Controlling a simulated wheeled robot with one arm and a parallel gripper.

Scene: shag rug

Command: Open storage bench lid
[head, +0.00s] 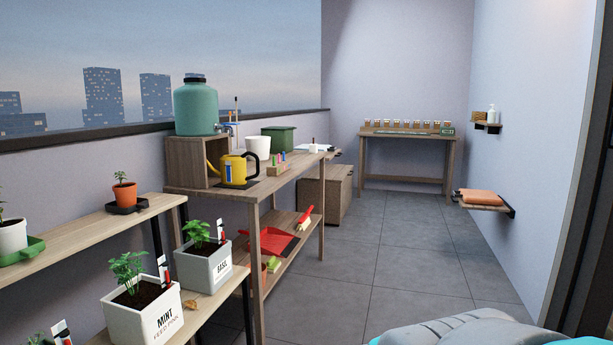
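A low brown wooden box (325,196), which looks like the storage bench, stands on the floor against the left wall, beyond the potting table. Its top looks flat and closed. Its left part is hidden behind the table's leg and top. My gripper is not in view; only a grey and cyan part of my own body shows at the bottom right, far from the box.
A potting table (300,172) with a yellow watering can (233,169) and a plant shelf (85,240) line the left side. A narrow table (407,138) stands at the back. A wall shelf (485,204) juts out at right. The tiled floor (410,250) between is clear.

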